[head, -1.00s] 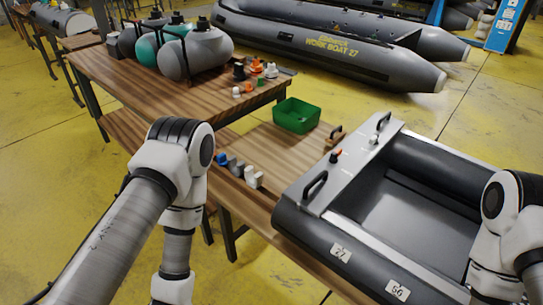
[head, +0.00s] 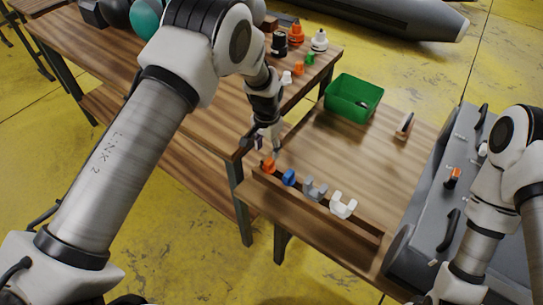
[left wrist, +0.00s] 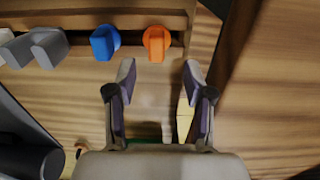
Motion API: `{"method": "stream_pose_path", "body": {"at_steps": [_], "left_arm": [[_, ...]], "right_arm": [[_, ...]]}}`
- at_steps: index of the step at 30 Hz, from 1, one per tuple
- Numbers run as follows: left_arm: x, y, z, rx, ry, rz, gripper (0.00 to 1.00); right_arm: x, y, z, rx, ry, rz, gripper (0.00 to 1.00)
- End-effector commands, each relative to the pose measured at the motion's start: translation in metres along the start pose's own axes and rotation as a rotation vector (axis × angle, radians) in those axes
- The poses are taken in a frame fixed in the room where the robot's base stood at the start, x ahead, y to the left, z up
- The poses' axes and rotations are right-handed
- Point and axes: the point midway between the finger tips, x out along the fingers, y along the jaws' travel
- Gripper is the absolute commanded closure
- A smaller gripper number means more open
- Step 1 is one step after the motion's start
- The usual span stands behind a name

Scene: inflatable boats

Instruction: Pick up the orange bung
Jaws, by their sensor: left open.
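The orange bung (head: 268,166) is at the left end of a row of bungs in a wooden rack (head: 318,208) on the lower table. It shows in the left wrist view (left wrist: 156,40) at the top centre, with the blue bung to its left. My left gripper (head: 264,148) hangs just beside and above the orange bung in the head view. In the left wrist view the two fingers (left wrist: 159,76) are spread and empty, with the bung ahead of the gap between them. My right arm comes in at the right; its gripper is outside the picture.
A blue bung (head: 289,177), a grey one (head: 314,189) and a white one (head: 343,205) share the rack. A green bin (head: 353,98) stands behind it. Small orange, green, white and black parts lie on the higher table (head: 215,125). A grey boat (head: 431,254) is at right.

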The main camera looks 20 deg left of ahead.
Motion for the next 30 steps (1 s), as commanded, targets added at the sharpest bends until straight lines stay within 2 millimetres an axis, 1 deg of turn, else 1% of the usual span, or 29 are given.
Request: {"method": "stream_pose_path", "body": {"at_steps": [1, 5, 10, 13, 18, 19, 20, 21, 23, 24, 30], "left_arm": [[0.008, 0.000, 0.001, 0.000, -0.003, 0.001, 0.48], [0.025, 0.002, 0.000, 0.000, -0.003, 0.001, 0.48], [0.057, 0.003, -0.002, -0.002, -0.003, 0.001, 0.48], [0.066, 0.003, -0.002, -0.002, -0.001, -0.001, 0.48], [0.067, 0.003, -0.002, -0.002, 0.000, -0.001, 0.48], [0.067, 0.003, -0.002, -0.002, 0.000, -0.001, 0.51], [0.067, 0.003, -0.002, -0.002, 0.000, -0.001, 0.62], [0.067, 0.003, -0.002, -0.002, 0.000, -0.001, 0.76], [0.067, 0.003, -0.002, -0.002, 0.000, -0.001, 0.97], [0.067, 0.003, -0.002, -0.002, 0.000, -0.001, 1.00], [0.067, 0.003, -0.002, -0.002, -0.001, -0.001, 1.00]], "right_arm": [[-0.001, 0.000, 0.000, 0.000, 0.000, 0.000, 0.33], [-0.005, 0.000, 0.000, 0.000, 0.001, 0.000, 0.33], [-0.011, 0.000, -0.001, 0.000, 0.001, 0.000, 0.33], [-0.011, 0.000, -0.001, 0.000, 0.001, 0.000, 0.33], [-0.011, 0.000, -0.001, -0.001, 0.001, 0.000, 0.33], [-0.011, 0.000, -0.001, -0.001, 0.001, 0.000, 0.33], [-0.011, 0.000, -0.001, -0.001, 0.001, 0.000, 0.33], [-0.011, 0.000, 0.000, -0.001, 0.001, 0.000, 0.33], [-0.011, 0.000, -0.001, -0.001, 0.001, 0.000, 0.33], [-0.011, 0.000, -0.001, -0.001, 0.001, 0.000, 0.33], [-0.011, 0.000, -0.001, -0.001, 0.001, 0.000, 0.33]]}}
